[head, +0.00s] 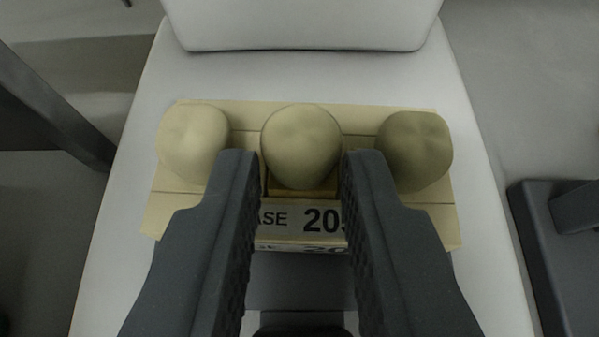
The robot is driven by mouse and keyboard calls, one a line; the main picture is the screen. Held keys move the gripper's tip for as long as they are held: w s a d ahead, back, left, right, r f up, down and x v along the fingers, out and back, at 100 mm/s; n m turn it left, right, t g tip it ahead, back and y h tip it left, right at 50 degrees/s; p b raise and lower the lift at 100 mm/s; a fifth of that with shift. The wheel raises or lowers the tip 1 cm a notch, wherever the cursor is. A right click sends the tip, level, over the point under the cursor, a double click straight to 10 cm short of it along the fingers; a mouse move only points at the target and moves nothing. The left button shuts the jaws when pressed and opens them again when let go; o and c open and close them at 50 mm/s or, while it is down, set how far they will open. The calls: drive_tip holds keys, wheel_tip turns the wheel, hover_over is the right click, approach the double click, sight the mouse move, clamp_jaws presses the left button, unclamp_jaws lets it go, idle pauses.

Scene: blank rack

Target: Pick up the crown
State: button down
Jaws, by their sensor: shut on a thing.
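Three rounded tooth-like crowns stand in a row on a pale yellow rack. The left crown (193,142) is light cream, the middle crown (301,146) is beige, and the right crown (415,150) is a darker olive tone. My gripper (302,165) reaches in from the bottom, with one dark finger on each side of the middle crown. It is shut on that crown, whose lower part sits between the fingertips. The fingers hide parts of the rack (165,213) and its label. I cannot tell whether the middle crown is clear of the rack.
The rack's front label (320,219) reads "ASE 20" in part. The rack lies on a light grey surface (487,240) with a raised pale block (305,25) behind it. A dark object (555,250) stands at the right edge. The side crowns are close to the fingers.

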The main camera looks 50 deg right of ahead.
drive_tip(key=shift+r, duration=0.15)
drive_tip(key=shift+r+p, duration=0.3)
drive_tip(key=shift+r, duration=1.25)
drive_tip(key=shift+s+a+r, duration=0.1)
drive_tip(key=shift+s, duration=0.15)
drive_tip(key=s+a+r+b, duration=0.1)
drive_tip(key=s+a+b, duration=0.6)
drive_tip(key=s, duration=0.6)
drive_tip(key=shift+s+a+b, duration=0.2)
drive_tip(key=shift+b, duration=0.35)
